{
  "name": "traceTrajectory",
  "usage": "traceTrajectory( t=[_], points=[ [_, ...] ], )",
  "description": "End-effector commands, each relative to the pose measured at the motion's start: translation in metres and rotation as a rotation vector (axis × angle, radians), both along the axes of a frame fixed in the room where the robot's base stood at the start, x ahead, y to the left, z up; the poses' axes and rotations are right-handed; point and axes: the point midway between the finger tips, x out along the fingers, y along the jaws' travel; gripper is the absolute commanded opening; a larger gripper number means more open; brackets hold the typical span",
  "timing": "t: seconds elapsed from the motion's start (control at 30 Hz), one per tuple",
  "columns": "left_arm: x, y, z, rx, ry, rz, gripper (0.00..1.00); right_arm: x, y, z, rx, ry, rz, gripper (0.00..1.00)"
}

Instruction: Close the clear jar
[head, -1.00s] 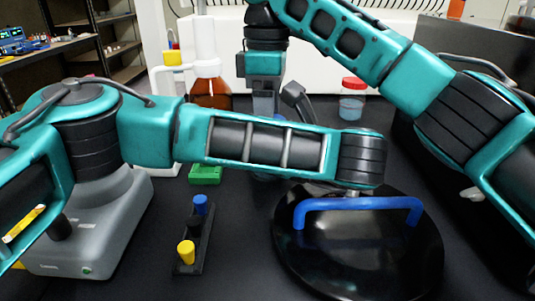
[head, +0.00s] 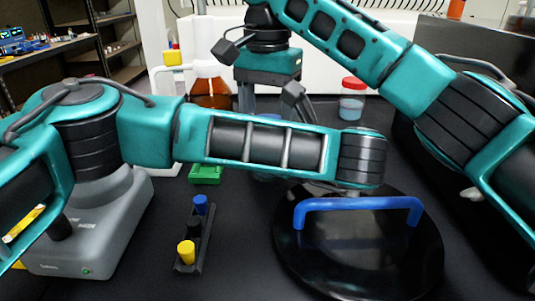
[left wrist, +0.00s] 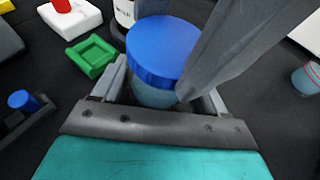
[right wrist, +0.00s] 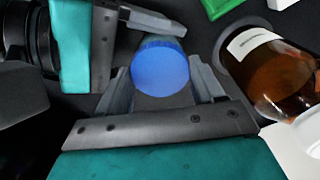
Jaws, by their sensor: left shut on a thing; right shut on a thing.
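The clear jar (left wrist: 155,97) stands upright between the fingers of my left gripper (left wrist: 163,92) in the left wrist view. Its blue lid (left wrist: 163,52) sits on top and looks level; whether it is fully seated is hard to tell. In the right wrist view the blue lid (right wrist: 160,68) is between the fingers of my right gripper (right wrist: 163,76), seen from above. My right gripper also shows in the head view (head: 262,80), pointing down behind my left arm. That arm hides most of the jar and my left gripper there.
An amber bottle (head: 210,92) stands close to the right gripper. A red-capped container (head: 352,100) is behind. A green holder (head: 205,174) and a small rack (head: 191,268) are left. A black round cover with a blue handle (head: 358,204) lies in front right.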

Motion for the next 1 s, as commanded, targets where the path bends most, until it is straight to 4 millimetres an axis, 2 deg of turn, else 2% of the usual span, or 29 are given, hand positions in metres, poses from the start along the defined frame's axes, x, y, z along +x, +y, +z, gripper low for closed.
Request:
traceTrajectory(
  t=[0.4,0.5,0.63,0.67,0.93,1.0],
  points=[
    [-0.0001,-0.0001,-0.0001,0.000,0.000,0.000,0.00,0.0003,-0.0001,-0.0003,0.001,0.000,-0.765,0.31],
    [-0.0002,0.0000,-0.0001,0.000,0.000,0.000,0.00,0.0002,-0.0001,-0.0004,0.001,0.000,-0.862,0.31],
    [-0.0002,0.0000,-0.0001,0.000,0.000,0.000,0.00,0.0002,-0.0001,-0.0003,0.000,-0.001,-0.856,0.31],
    [-0.0002,0.0000,-0.0001,0.000,0.000,0.000,0.00,0.0002,-0.0001,-0.0003,0.000,-0.001,-0.856,0.70],
    [0.0000,0.0001,-0.0001,0.000,0.000,0.000,0.00,0.0000,0.0000,-0.0004,0.000,0.000,-0.853,0.96],
    [0.0002,0.0002,-0.0001,0.000,0.000,0.001,0.00,-0.0002,0.0001,-0.0004,-0.001,0.001,-0.853,0.97]
  ],
)
